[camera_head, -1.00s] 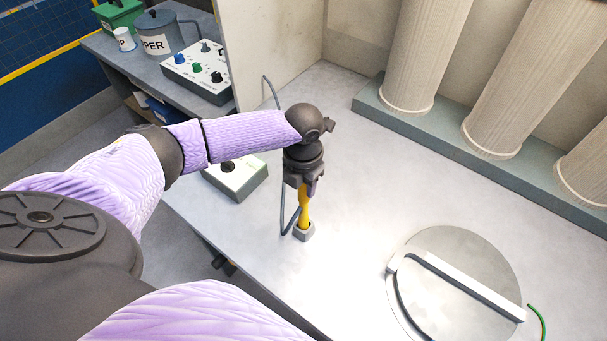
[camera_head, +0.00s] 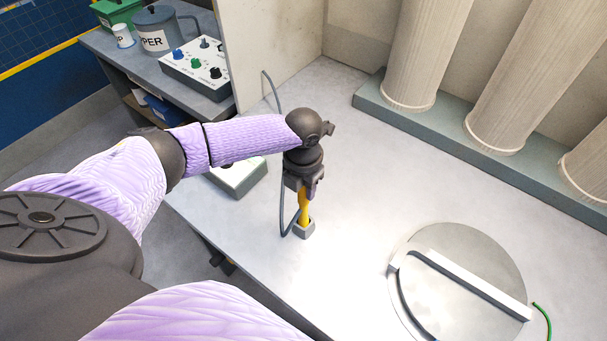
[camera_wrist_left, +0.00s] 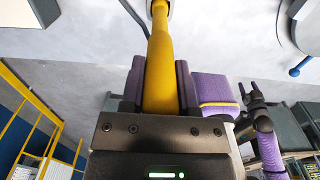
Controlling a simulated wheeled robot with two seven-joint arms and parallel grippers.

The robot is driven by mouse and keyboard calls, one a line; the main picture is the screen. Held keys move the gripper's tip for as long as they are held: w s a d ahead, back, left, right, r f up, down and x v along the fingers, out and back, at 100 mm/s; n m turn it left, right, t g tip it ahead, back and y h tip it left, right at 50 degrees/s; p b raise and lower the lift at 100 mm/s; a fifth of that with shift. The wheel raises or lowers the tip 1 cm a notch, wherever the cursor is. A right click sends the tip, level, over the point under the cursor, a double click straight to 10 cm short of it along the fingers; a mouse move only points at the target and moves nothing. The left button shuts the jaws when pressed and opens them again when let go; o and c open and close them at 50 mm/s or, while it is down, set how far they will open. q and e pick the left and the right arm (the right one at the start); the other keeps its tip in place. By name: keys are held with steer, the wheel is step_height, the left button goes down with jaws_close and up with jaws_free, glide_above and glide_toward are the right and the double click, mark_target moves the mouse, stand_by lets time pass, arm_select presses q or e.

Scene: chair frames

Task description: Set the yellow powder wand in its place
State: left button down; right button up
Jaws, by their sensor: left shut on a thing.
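The yellow powder wand (camera_head: 305,208) is upright in my left gripper (camera_head: 303,190), which is shut on it above the bench. The wand's lower end meets a small grey holder (camera_head: 304,231) on the bench and appears to be inside its opening; how deep it sits is hidden. A grey hose (camera_head: 283,215) hangs beside the wand. In the left wrist view the wand (camera_wrist_left: 161,65) runs from between the purple fingers to the pale holder at the top edge. What looks like my right gripper (camera_wrist_left: 252,93) is small at the right of that view.
A control box (camera_head: 239,177) stands behind my left forearm near the bench edge. A round plate with a raised bar (camera_head: 470,285) lies at the right. Pale pleated cylinders (camera_head: 425,55) stand on a ledge at the back. The bench between is clear.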

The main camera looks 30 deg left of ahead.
arm_select(q)
steer(key=shift+c, duration=1.4)
jaws_free()
step_height(320, 180, up, 10)
steer(key=shift+p, duration=0.65)
